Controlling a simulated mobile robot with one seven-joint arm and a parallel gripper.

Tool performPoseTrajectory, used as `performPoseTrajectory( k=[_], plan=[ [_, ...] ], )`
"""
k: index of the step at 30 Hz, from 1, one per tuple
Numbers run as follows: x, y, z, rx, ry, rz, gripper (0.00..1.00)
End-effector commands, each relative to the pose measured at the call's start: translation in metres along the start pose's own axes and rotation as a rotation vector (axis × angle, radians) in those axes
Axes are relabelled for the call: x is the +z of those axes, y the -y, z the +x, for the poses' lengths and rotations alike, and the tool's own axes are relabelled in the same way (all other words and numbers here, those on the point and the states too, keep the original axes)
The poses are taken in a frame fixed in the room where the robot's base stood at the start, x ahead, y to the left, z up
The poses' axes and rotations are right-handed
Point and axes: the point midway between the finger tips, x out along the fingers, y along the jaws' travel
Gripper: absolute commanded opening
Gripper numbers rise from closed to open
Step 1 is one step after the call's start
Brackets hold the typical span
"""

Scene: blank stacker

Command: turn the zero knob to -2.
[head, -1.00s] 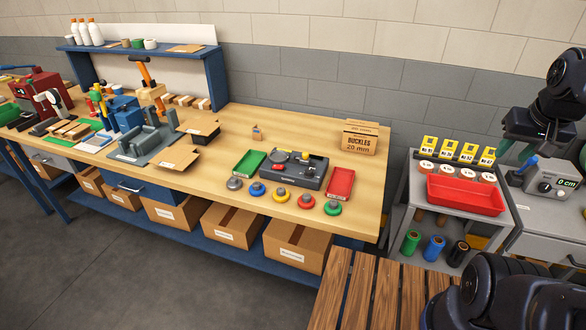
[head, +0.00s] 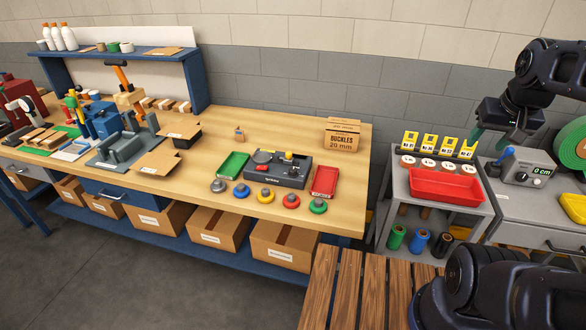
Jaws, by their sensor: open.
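A grey box device (head: 519,171) with a display reading "0 cm" stands on the grey cabinet at the right. My gripper (head: 490,143) has green fingers, is open and empty, and hangs to the left of the device. It is apart from the knob.
A grey trolley (head: 478,222) with a red tray (head: 444,187), yellow number signs and white rolls stands left of the device. A green roll (head: 571,148) and a yellow piece (head: 574,206) are at the right edge. The wooden bench (head: 357,290) is in front.

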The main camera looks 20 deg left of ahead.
Motion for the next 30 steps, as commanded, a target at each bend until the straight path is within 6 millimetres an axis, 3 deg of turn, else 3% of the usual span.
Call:
performPoseTrajectory(
  k=[5,14,21,30],
  plan=[
    [-0.03,0.024,0.008,-0.026,0.04,-0.013,0.51],
    [-0.084,0.09,0.031,-0.065,0.12,-0.03,0.51],
    [-0.114,0.16,0.058,-0.08,0.186,-0.047,0.51],
    [-0.127,0.262,0.098,-0.08,0.264,-0.074,0.51]
  ],
)
